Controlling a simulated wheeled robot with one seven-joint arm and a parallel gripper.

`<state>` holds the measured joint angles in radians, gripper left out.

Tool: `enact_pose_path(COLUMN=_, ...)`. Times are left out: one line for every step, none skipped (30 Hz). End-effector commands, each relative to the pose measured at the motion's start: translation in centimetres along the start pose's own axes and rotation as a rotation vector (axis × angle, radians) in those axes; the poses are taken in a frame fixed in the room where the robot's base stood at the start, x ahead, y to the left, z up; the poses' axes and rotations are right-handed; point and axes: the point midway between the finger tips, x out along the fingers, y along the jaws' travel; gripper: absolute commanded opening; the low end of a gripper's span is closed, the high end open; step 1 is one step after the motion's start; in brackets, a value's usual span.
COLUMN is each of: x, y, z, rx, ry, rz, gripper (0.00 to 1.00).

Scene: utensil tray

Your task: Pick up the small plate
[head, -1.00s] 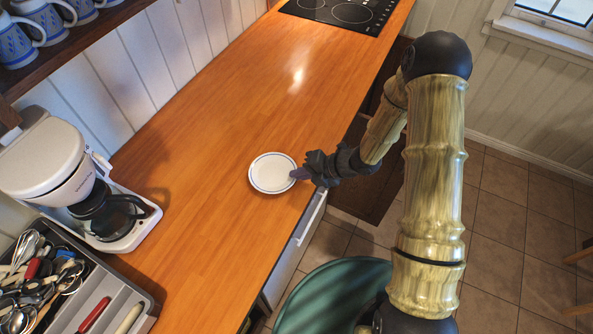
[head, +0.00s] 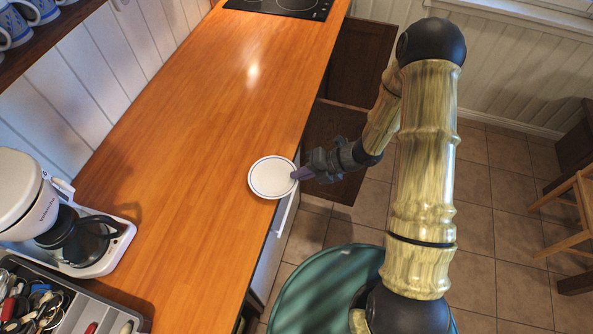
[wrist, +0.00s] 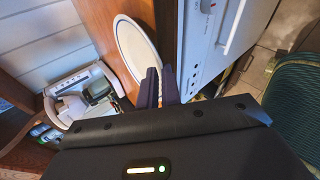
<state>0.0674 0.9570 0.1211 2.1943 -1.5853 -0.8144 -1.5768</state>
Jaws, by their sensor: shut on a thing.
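The small plate (head: 272,178) is white and round with a thin blue line near its rim. In the head view it is at the counter's right edge, with my gripper (head: 297,174) shut on its right rim. In the wrist view the plate (wrist: 138,52) stands just beyond my gripper's dark fingertips (wrist: 160,75), which meet its edge. I cannot tell for sure how high the plate is above the counter.
The wooden counter (head: 200,130) is clear around the plate. A coffee maker (head: 85,240) and a utensil tray (head: 75,318) stand at the lower left. A cooktop (head: 290,6) lies at the far end. An open cabinet door (head: 335,150) is below the counter, right of the gripper.

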Motion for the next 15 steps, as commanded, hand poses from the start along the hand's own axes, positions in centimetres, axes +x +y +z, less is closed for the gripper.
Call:
enact_pose_path(x=-0.17, y=-0.24, z=-0.08, rx=-0.002, ry=0.003, rz=-0.004, gripper=0.00)
enact_pose_path(x=-0.22, y=-0.28, z=-0.13, rx=-0.004, ry=0.006, rz=-0.004, gripper=0.00)
enact_pose_path(x=-0.28, y=-0.33, z=-0.19, rx=-0.006, ry=0.008, rz=-0.003, gripper=0.00)
enact_pose_path(x=-0.31, y=-0.35, z=-0.22, rx=-0.007, ry=0.010, rz=-0.003, gripper=0.00)
enact_pose_path(x=-0.33, y=-0.37, z=-0.25, rx=-0.008, ry=0.011, rz=-0.003, gripper=0.00)
enact_pose_path(x=-0.35, y=-0.39, z=-0.27, rx=-0.009, ry=0.012, rz=-0.003, gripper=0.00)
enact_pose_path(x=-0.35, y=-0.39, z=-0.28, rx=-0.009, ry=0.013, rz=-0.003, gripper=0.00)
enact_pose_path(x=-0.34, y=-0.39, z=-0.29, rx=-0.009, ry=0.013, rz=-0.003, gripper=0.00)
enact_pose_path(x=-0.33, y=-0.39, z=-0.30, rx=-0.010, ry=0.014, rz=-0.004, gripper=0.00)
enact_pose_path(x=-0.32, y=-0.39, z=-0.31, rx=-0.010, ry=0.014, rz=-0.004, gripper=0.00)
enact_pose_path(x=-0.31, y=-0.38, z=-0.31, rx=-0.010, ry=0.014, rz=-0.004, gripper=0.00)
enact_pose_path(x=-0.30, y=-0.37, z=-0.31, rx=-0.010, ry=0.014, rz=-0.004, gripper=0.00)
enact_pose_path(x=-0.29, y=-0.37, z=-0.32, rx=-0.011, ry=0.014, rz=-0.004, gripper=0.00)
enact_pose_path(x=-0.29, y=-0.36, z=-0.32, rx=-0.011, ry=0.014, rz=-0.004, gripper=0.00)
enact_pose_path(x=-0.28, y=-0.36, z=-0.32, rx=-0.011, ry=0.015, rz=-0.004, gripper=0.11)
